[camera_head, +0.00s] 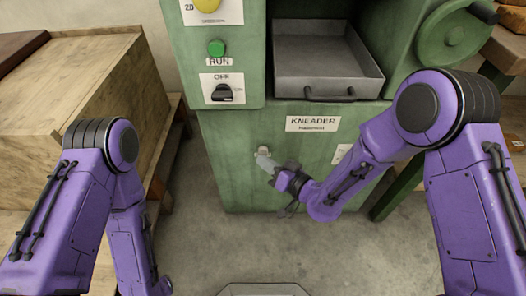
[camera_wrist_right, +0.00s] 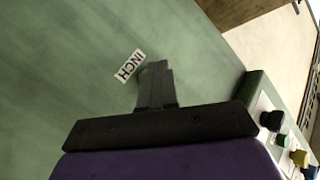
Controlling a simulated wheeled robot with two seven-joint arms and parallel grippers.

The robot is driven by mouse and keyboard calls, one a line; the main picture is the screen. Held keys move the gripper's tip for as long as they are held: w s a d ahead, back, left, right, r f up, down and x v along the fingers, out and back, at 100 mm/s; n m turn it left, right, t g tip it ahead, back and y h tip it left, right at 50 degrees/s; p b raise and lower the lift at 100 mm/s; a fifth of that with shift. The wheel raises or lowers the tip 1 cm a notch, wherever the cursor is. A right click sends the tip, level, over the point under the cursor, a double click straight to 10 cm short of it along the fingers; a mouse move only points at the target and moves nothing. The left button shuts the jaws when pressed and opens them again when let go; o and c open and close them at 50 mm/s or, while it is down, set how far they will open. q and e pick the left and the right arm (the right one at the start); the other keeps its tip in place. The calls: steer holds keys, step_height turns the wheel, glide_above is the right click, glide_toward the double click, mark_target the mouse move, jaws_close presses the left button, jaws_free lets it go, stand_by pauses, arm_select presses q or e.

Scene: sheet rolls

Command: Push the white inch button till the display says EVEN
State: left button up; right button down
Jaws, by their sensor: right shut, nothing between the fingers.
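The white inch button (camera_head: 263,150) is a small pale knob on the green lower front of the kneader. In the right wrist view the shut fingers (camera_wrist_right: 155,85) point at the green panel beside an INCH label (camera_wrist_right: 129,66). A pale sliver at the fingertips may be the button, mostly hidden. No display reading is legible. My left arm shows at the left, but its gripper is out of view.
Above are the KNEADER label (camera_head: 313,124), a grey tray (camera_head: 325,60), a black switch (camera_head: 222,92), a green RUN button (camera_head: 216,48) and a yellow button (camera_head: 207,4). Another white label (camera_head: 341,153) is partly behind my right arm. A wooden cabinet (camera_head: 75,95) stands left.

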steer(key=shift+s, duration=0.35)
steer(key=shift+s, duration=2.5)
steer(key=s+d+f+m+g+h, duration=0.1)
steer(key=s+d+f+m+h, duration=0.15)
steer(key=d+f+h, duration=0.5)
steer(key=s+d+f+m+g+h, duration=0.35)
steer(key=s+d+f, duration=0.25)
steer(key=s+d, duration=0.5)
steer(key=s+d+f+m+g+h, duration=0.2)
steer(key=s+d+f+g+h, duration=0.3)
steer(key=s+d, duration=0.55)
step_height(320, 180, up, 30)
steer(key=t+y+p, duration=0.1)
steer(key=p, duration=3)
steer(key=shift+w+r+p, duration=0.15)
steer(key=shift+w+p, duration=0.15)
steer(key=shift+p, duration=0.05)
